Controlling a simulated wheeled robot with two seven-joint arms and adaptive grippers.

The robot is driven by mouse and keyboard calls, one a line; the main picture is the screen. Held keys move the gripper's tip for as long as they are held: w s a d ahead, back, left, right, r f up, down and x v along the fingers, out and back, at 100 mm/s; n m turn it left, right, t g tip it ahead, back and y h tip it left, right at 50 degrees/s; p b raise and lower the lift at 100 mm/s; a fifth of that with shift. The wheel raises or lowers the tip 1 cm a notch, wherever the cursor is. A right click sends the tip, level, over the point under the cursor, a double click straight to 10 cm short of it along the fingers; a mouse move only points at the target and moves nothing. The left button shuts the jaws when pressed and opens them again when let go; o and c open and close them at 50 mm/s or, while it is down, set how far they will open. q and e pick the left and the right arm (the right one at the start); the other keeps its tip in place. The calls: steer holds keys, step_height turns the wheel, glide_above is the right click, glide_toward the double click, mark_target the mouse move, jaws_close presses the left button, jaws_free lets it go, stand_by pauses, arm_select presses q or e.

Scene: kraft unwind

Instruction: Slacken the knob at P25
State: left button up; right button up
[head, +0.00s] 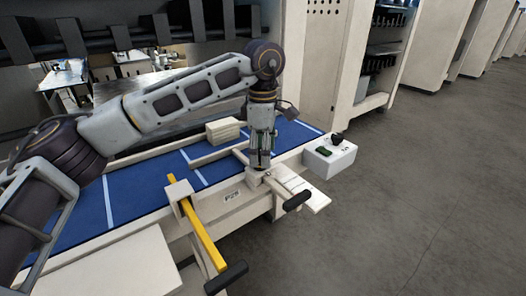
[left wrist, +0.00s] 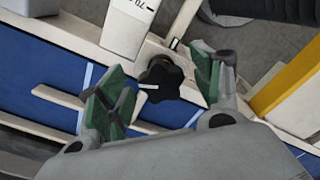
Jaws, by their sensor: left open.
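A black star-shaped knob (left wrist: 161,78) with a white mark on it shows in the left wrist view, on a pale mount. My left gripper (left wrist: 157,88) is open, its green-padded fingers on either side of the knob in the picture; I cannot tell whether they touch it. In the head view my left gripper (head: 261,158) points down over the rail, close to a small plate (head: 231,196) that seems to read P25. The knob is hidden there by the gripper. My right gripper is not in view.
A yellow bar (head: 205,238) with a black handle (head: 226,278) sticks out to the left of the gripper. Another black handle (head: 297,200) is to its right. A pale control box (head: 329,158) stands farther right. A scale block (left wrist: 128,25) lies beyond the knob.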

arm_select(q)
step_height(320, 180, up, 12)
stand_by(0.7)
steer(key=shift+f, duration=0.15)
